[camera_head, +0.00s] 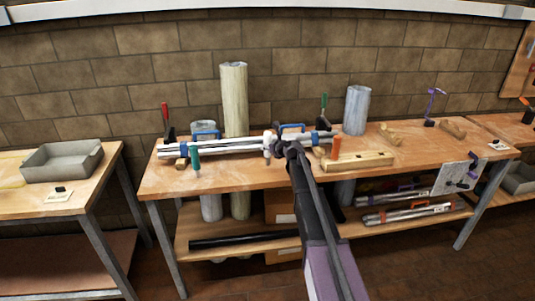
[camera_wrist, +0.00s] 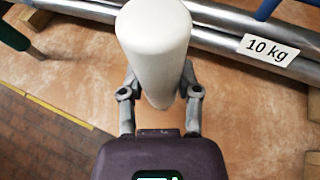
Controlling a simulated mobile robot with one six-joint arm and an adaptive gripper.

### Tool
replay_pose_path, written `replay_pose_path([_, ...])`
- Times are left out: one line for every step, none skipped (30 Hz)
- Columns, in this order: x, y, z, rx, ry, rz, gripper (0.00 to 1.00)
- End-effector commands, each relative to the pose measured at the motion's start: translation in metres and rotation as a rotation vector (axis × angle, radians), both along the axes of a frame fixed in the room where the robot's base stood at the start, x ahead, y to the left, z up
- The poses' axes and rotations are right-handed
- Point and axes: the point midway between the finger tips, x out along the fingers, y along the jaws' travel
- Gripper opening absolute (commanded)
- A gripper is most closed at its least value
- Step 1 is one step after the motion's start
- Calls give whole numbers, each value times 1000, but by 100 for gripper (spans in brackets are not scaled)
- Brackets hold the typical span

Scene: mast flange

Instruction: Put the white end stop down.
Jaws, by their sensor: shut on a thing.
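The white end stop (camera_wrist: 154,45) is a smooth pale cylinder with a rounded end, large in the wrist view. My gripper (camera_wrist: 158,88) is shut on it, with one finger on each side. In the head view the end stop (camera_head: 267,143) shows as a small white piece at the tip of my gripper (camera_head: 277,148), in front of the metal tubes on the workbench (camera_head: 230,178). I cannot tell whether it touches the tubes or the bench top.
Long metal tubes (camera_head: 222,148) lie along the bench, with a "10 kg" label (camera_wrist: 269,50) on one. Clamps with green (camera_head: 195,160) and orange (camera_head: 336,147) handles stand nearby. A wooden block (camera_head: 358,161) lies to the right. A grey tray (camera_head: 62,160) sits on the left table.

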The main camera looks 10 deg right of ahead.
Motion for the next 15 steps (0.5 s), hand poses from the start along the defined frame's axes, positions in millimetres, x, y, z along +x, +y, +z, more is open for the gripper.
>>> replay_pose_path([1,0,0,0,0,0,0])
replay_pose_path([1,1,0,0,0,0,0])
replay_pose_path([3,2,0,0,0,1,0])
replay_pose_path([4,3,-1,0,0,1,0])
replay_pose_path([6,5,-1,-1,0,1,0])
replay_pose_path([9,7,-1,0,0,2,0])
replay_pose_path([12,10,-2,0,0,2,0])
replay_pose_path([12,10,-4,-1,0,1,0])
replay_pose_path([10,9,-9,-1,0,0,0])
replay_pose_path([10,9,-12,-1,0,0,0])
replay_pose_path([10,9,-15,-1,0,1,0])
replay_pose_path([10,9,-18,-1,0,1,0])
replay_pose_path([10,9,-21,-1,0,1,0])
replay_pose_path([10,9,-24,-1,0,1,0])
replay_pose_path([10,9,-27,-1,0,1,0])
